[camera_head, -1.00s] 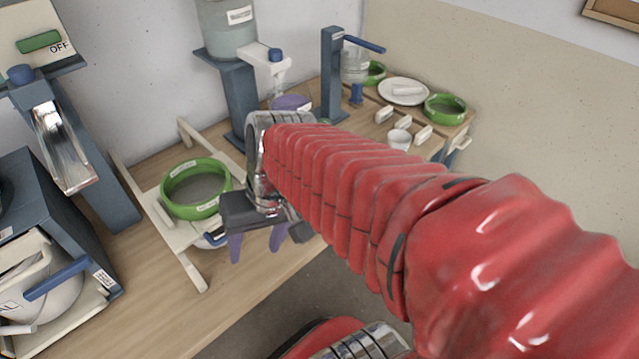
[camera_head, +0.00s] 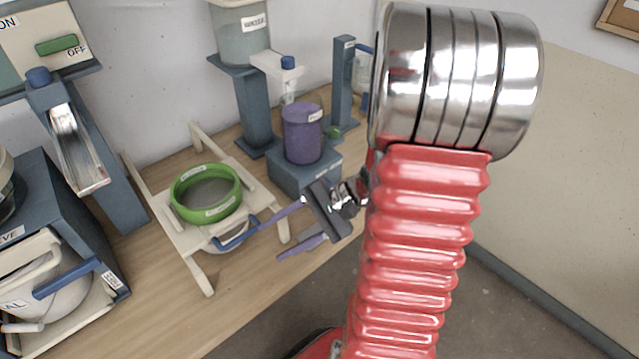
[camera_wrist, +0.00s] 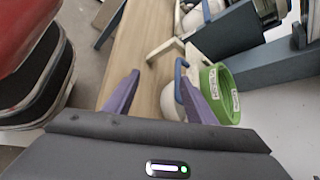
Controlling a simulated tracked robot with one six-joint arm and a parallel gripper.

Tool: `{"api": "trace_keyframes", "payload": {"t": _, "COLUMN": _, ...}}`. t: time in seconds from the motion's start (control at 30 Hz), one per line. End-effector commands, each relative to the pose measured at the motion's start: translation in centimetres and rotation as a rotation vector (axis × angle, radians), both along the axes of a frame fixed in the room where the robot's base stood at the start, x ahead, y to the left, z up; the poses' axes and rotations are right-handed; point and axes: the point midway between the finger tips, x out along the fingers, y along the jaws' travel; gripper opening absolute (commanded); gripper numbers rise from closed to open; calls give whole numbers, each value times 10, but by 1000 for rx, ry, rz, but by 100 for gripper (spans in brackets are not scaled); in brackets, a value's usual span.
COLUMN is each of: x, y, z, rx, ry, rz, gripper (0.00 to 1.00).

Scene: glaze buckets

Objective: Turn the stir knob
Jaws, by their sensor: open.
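I cannot make out a clear stir knob in either view. A purple bucket (camera_head: 303,135) stands on a blue block (camera_head: 304,172) in the head view; a small green part (camera_head: 332,132) shows at its right side, and I cannot tell what it is. My gripper (camera_head: 268,242) is open and empty, its purple fingers pointing left over the table's front edge, in front of the blue block. In the wrist view the fingers (camera_wrist: 158,75) are spread. One fingertip is close to the blue handle (camera_head: 236,237) of a white bowl; contact cannot be told. The handle also shows in the wrist view (camera_wrist: 180,80).
A green-rimmed sieve (camera_head: 206,193) sits on a cream rack (camera_head: 150,185) above the bowl. A clear hopper (camera_head: 242,45) stands on a blue post behind. A blue machine (camera_head: 70,225) fills the left. The wooden table front (camera_head: 175,310) is bare.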

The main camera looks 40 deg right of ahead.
Motion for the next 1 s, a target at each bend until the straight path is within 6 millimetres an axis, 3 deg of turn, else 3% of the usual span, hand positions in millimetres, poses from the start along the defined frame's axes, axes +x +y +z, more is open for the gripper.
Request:
{"api": "trace_keyframes", "payload": {"t": 0.27, "x": 15, "y": -61, "z": -21, "rx": 237, "ry": -32, "rz": -304, "gripper": 51}}
{"api": "trace_keyframes", "payload": {"t": 0.47, "x": 15, "y": -114, "z": -41, "rx": 382, "ry": -79, "rz": -534, "gripper": 51}}
{"api": "trace_keyframes", "payload": {"t": 0.8, "x": -15, "y": -211, "z": -87, "rx": 575, "ry": -185, "rz": -947, "gripper": 51}}
{"api": "trace_keyframes", "payload": {"t": 1.0, "x": -34, "y": -244, "z": -106, "rx": 626, "ry": -229, "rz": -1099, "gripper": 51}}
